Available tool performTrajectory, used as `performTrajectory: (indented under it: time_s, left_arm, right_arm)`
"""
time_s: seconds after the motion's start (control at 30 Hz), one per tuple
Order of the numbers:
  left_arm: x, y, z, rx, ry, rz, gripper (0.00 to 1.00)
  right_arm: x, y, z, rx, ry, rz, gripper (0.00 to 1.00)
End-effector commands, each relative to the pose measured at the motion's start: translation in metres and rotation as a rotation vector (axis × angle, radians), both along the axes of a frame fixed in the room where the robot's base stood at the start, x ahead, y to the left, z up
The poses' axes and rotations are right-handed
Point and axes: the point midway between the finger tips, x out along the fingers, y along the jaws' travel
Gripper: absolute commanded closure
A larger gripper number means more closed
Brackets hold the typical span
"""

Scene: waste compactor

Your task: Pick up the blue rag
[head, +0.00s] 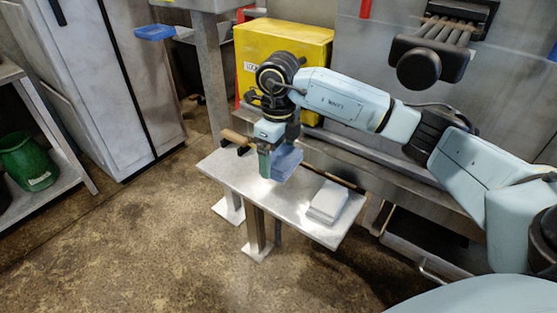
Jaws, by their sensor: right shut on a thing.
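The blue rag (286,162) is a folded blue cloth above the small metal bench, near the bench's middle. My right gripper (273,165) points down over the bench and is shut on the rag. One finger shows in front of it at its left side and the rest of the jaws is hidden behind the wrist and cloth. I cannot tell for sure whether the rag's lower edge is clear of the bench top. My left gripper is not in view.
On the metal bench (240,182) lie a grey-white folded cloth (328,201) and a wooden-handled tool (236,138). A yellow box (262,47) stands behind. A blue item (154,32) sits at upper left, a green bucket (28,161) on the left shelf. The floor in front is clear.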

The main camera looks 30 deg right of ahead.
Motion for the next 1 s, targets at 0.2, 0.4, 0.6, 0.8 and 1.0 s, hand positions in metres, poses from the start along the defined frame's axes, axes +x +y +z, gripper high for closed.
performTrajectory:
  time_s: [0.2,0.4,0.6,0.8,1.0]
  left_arm:
    - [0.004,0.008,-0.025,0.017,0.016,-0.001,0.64]
    - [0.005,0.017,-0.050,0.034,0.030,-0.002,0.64]
    - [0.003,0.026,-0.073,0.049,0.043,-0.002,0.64]
    - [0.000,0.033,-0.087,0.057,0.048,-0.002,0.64]
    - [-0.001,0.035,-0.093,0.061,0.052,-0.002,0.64]
  right_arm:
    - [-0.011,0.027,0.014,0.001,0.000,0.008,0.32]
    - [-0.032,0.077,0.014,0.002,0.001,0.009,0.32]
    - [-0.054,0.130,0.014,0.002,0.000,0.007,0.32]
    - [-0.068,0.165,0.013,0.001,0.000,0.003,0.32]
    - [-0.074,0.180,0.012,0.000,-0.001,0.001,0.32]
